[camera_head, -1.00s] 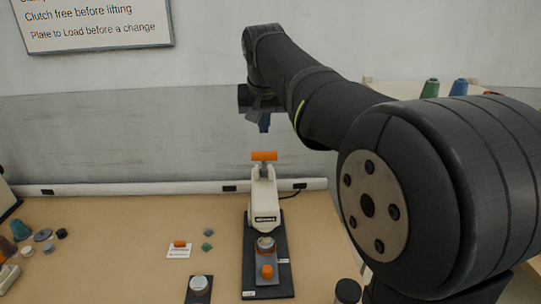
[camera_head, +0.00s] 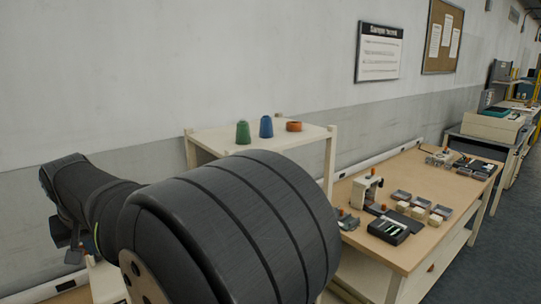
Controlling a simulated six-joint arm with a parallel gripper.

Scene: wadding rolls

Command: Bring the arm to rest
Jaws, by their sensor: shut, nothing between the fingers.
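My arm fills the lower left of the head view, its large dark joint in front. Its far end, with my gripper (camera_head: 74,255), hangs down near the left edge and is small and partly dark. The fingers are together with nothing seen between them. The gripper is in the air, apart from the things around it. The orange-handled press seen earlier is not clearly visible now.
To the right a wooden table (camera_head: 408,250) carries small trays, a dark device (camera_head: 388,229) and a white press (camera_head: 366,189). Floor is open at far right.

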